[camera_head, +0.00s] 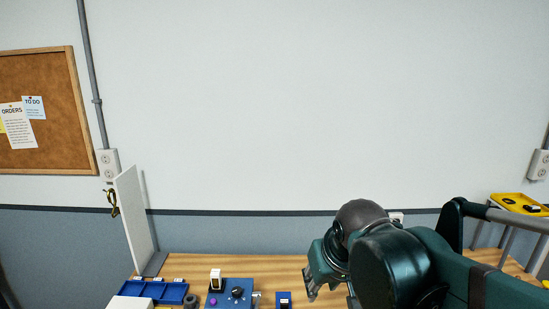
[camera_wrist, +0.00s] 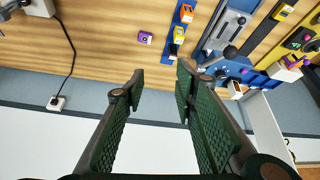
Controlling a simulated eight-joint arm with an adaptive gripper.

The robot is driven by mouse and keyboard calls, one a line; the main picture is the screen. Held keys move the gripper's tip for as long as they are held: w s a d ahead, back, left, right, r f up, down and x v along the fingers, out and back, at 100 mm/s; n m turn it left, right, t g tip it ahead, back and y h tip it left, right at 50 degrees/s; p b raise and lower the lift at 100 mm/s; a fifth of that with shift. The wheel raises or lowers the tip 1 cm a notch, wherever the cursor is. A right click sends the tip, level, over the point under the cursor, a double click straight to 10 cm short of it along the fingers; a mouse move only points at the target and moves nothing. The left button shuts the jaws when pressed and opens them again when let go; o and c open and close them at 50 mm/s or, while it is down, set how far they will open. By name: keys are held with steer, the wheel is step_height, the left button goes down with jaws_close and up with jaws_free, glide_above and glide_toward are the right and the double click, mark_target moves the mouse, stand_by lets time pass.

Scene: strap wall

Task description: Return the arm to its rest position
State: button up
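My gripper (camera_head: 330,293) hangs over the wooden bench at the lower right of the head view, its arm folded in from the right edge. In the wrist view my gripper (camera_wrist: 160,82) shows two green textured fingers spread well apart. Nothing is held between them. The fingertips appear apart from the bench objects. The lower part of the gripper is cut off by the bottom edge of the head view.
The bench (camera_head: 190,266) holds a blue panel with knobs (camera_head: 232,293), a blue tray (camera_head: 152,290) and an upright white board (camera_head: 135,220). A yellow tray (camera_head: 518,204) stands right.

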steer(key=s+d+f+m+t, duration=0.1)
steer(key=s+d+f+m, duration=0.1)
steer(key=s+d+f, duration=0.3)
steer(key=s+d, duration=0.4)
steer(key=d, duration=0.1)
steer(key=shift+d+f+t+h+b, duration=0.15)
steer(key=shift+d+t+h+b, duration=0.1)
steer(key=shift+t+h+b, duration=0.15)
stand_by(1.5)
